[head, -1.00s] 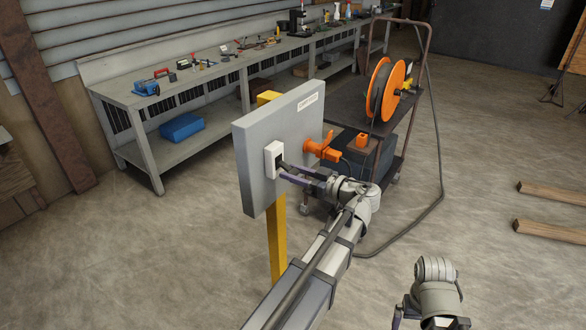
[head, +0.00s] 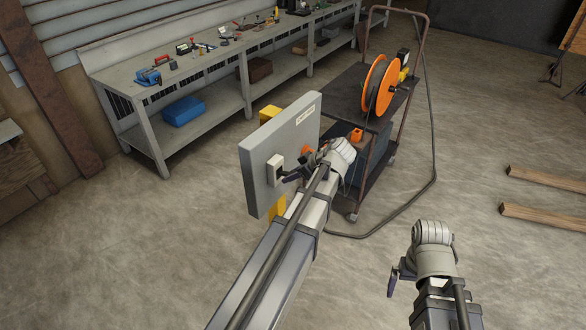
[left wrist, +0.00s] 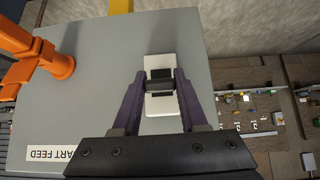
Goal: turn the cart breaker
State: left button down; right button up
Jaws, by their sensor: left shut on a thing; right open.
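The cart breaker (head: 274,172) is a small white box with a dark lever on the face of a grey panel. It also shows in the left wrist view (left wrist: 164,106), with the dark lever (left wrist: 160,86) between my fingertips. My left gripper (left wrist: 160,87) is shut on this lever, its two purple fingers on either side. In the head view my left gripper (head: 287,175) is at the breaker, partly hidden by my arm. The panel (left wrist: 95,110) carries a label (left wrist: 55,160) ending in "ART FEED". My right gripper (head: 397,280) is open, low and away from the panel.
An orange connector (left wrist: 50,65) sticks out of the panel beside the breaker. A cart (head: 340,92) with an orange cable reel (head: 374,87) stands behind, its black cable (head: 433,130) running to the floor. A workbench (head: 220,60) lines the wall.

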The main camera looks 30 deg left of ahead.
pick_arm(q)
jog(key=shift+r+h+p, duration=0.2)
jog(key=shift+h+p, duration=0.15)
jog(key=shift+h, duration=0.05)
jog(key=shift+c, duration=2.2)
grip_release()
jog(key=shift+a, duration=0.1)
jog(key=p+v, duration=0.6)
jog(key=v, duration=0.1)
jog(key=shift+d+r, duration=0.3)
